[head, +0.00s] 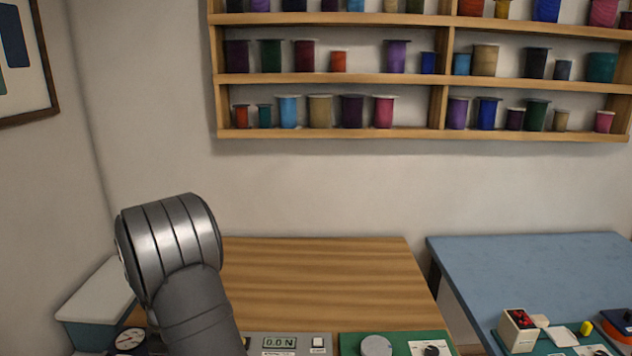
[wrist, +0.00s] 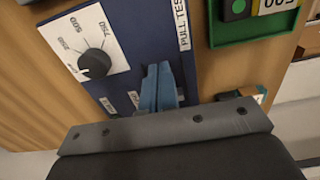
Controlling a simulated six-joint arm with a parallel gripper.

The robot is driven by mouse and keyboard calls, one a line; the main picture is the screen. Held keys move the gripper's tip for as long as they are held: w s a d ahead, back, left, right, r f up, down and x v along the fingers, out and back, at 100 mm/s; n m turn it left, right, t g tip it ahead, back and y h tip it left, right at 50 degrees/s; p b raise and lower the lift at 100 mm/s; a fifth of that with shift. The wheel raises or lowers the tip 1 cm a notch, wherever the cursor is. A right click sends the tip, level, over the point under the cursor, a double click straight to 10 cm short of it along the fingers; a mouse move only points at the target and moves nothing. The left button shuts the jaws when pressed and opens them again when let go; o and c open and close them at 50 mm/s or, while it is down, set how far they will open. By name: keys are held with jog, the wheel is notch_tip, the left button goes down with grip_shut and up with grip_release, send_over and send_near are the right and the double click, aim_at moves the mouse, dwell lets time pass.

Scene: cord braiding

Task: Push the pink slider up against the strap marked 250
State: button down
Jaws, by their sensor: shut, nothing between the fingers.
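My gripper (wrist: 158,85) shows in the wrist view as two blue fingers set close together, shut and empty. The fingers are over a dark blue panel (wrist: 130,55) labelled "PULL TEST". I cannot make out the pink slider or the strap marked 250 in either view. The gripper's grey mount fills the lower wrist view and hides what lies below it. In the head view my grey arm stands at the lower left, and the gripper is out of view.
A white dial plate (wrist: 75,35) with a black knob lies left of the fingers. A green-edged board (wrist: 215,32) is at upper right. The head view shows a force display (head: 279,342), a wooden table (head: 320,275) with a clear back, a blue table (head: 540,262) and spool shelves (head: 330,133).

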jog(key=shift+a, duration=2.6)
jog(key=shift+d, duration=0.15)
jog(key=shift+d, duration=0.5)
notch_tip(320, 180, up, 11)
jog(key=shift+f, duration=0.1)
notch_tip(320, 180, down, 11)
jog(key=shift+r, duration=0.1)
jog(key=shift+a, duration=0.1)
dwell(0.3)
